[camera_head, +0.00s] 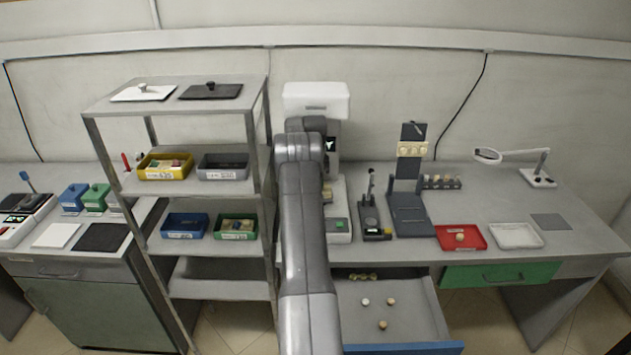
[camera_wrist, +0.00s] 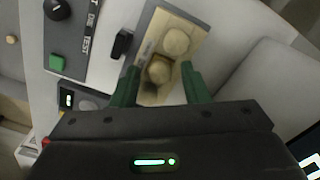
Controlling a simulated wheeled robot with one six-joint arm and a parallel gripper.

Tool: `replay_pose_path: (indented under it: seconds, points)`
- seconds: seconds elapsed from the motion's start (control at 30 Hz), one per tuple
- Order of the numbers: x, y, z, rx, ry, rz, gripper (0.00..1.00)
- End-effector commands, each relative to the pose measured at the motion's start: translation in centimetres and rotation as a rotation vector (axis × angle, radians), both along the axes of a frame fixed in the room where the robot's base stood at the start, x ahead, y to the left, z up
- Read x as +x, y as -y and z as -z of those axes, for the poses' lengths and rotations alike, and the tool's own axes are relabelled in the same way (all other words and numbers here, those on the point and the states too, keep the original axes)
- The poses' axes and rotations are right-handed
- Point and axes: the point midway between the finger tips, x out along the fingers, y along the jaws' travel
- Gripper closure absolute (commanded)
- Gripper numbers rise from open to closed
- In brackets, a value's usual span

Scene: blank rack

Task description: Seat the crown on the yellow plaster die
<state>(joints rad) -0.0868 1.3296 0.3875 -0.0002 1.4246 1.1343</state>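My gripper (camera_wrist: 160,84) is over the white machine with the green button, its two green fingers apart. Between and just beyond the fingertips is a tan block (camera_wrist: 148,91) bearing two rounded beige pieces, one nearer (camera_wrist: 160,71) and one farther (camera_wrist: 176,42). The nearer piece lies between the fingertips; I see no clear grip on it. In the head view my arm hides the gripper, and the tan block (camera_head: 327,193) shows only partly beside it. I cannot tell which beige piece is the crown or the yellow plaster die.
The white machine (camera_head: 339,226) stands behind my arm. An open blue-fronted drawer (camera_head: 425,325) holds several small pieces. A red tray (camera_head: 475,231) with a beige piece and a white tray (camera_head: 516,236) lie right. A metal shelf rack (camera_head: 215,107) stands close on the left.

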Motion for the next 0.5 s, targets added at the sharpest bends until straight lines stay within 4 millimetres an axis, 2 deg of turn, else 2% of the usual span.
replay_pose_path:
  seconds: [0.33, 0.5]
  points:
    - [0.0, 0.0, -0.2, 0.0, 0.001, 0.0, 0.52]
    - [0.1, 0.0, -2.3, 0.0, 0.004, 0.0, 0.52]
